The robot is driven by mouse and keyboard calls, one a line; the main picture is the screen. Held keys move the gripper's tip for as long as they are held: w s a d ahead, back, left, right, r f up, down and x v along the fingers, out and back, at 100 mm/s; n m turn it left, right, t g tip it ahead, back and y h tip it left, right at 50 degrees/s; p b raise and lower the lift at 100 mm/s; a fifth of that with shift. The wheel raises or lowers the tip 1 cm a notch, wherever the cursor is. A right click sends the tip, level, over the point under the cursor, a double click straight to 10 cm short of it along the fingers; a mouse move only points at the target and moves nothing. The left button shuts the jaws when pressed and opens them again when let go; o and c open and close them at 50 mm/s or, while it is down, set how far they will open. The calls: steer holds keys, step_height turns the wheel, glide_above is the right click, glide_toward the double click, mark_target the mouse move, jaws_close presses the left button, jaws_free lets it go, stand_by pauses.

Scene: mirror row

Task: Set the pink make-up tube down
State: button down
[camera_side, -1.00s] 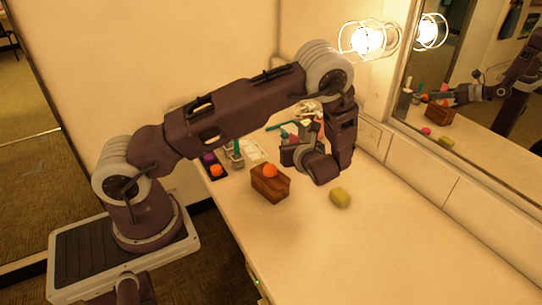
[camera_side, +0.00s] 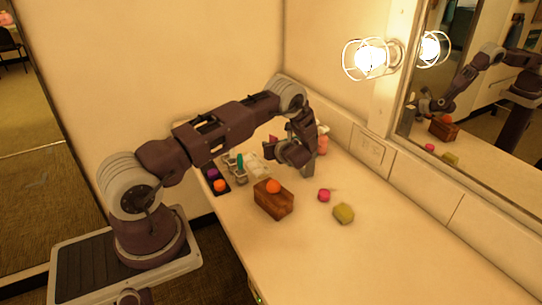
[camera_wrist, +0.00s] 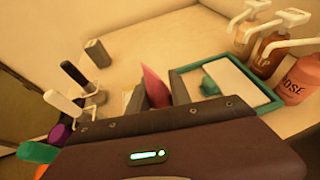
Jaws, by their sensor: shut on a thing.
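My gripper (camera_wrist: 157,92) is shut on the pink make-up tube (camera_wrist: 154,86), which sticks up between the dark fingers in the wrist view. The fingers hide its lower part. In the side view my gripper (camera_side: 272,153) hangs over the far left part of the counter, behind the wooden box; a small reddish bit (camera_side: 273,140) shows at its fingers. I cannot tell whether the tube touches anything below.
A wooden box (camera_side: 274,202) with an orange ball on top stands in front. A pink round piece (camera_side: 324,195) and a yellow-green sponge (camera_side: 344,213) lie right of it. Pump bottles (camera_wrist: 297,83), a teal-edged tray (camera_wrist: 262,100) and a brush holder (camera_wrist: 97,97) crowd near my gripper.

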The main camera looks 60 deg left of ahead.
mark_target(271, 162)
step_height(271, 162, down, 4)
steer(key=shift+f, duration=0.2)
steer(key=shift+f, duration=0.15)
steer(key=c, duration=1.2)
jaws_free()
